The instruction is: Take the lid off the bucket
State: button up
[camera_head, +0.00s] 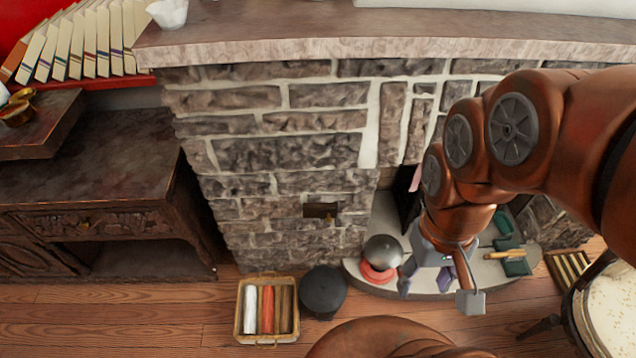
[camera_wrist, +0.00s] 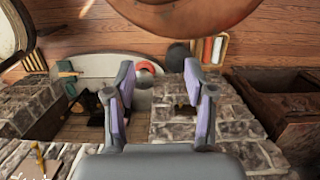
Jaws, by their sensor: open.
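A dark, round, bucket-like vessel (camera_head: 323,290) stands on the wooden floor beside the hearth. Its top looks closed by a dark lid, but lid and body cannot be told apart. It also shows in the wrist view as a dark round shape (camera_wrist: 177,57) beyond the fingertips. My gripper (camera_head: 425,284) is open and empty, pointing down over the hearth, to the right of the bucket and apart from it. In the wrist view the purple-padded fingers (camera_wrist: 158,76) are spread wide with nothing between them.
A basket of rolled cloths (camera_head: 284,312) stands left of the bucket. A grey dome on a red base (camera_head: 382,254) sits on the pale hearth (camera_head: 362,283). The stone fireplace (camera_head: 285,155) rises behind. A round cream-topped piece of furniture (camera_head: 612,310) stands at right.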

aim_at(323, 289)
jog(key=z, duration=1.45)
jog(key=k, duration=0.6)
jog(key=u, duration=1.55)
jog(key=i, duration=0.3)
jog(key=u, duration=1.1)
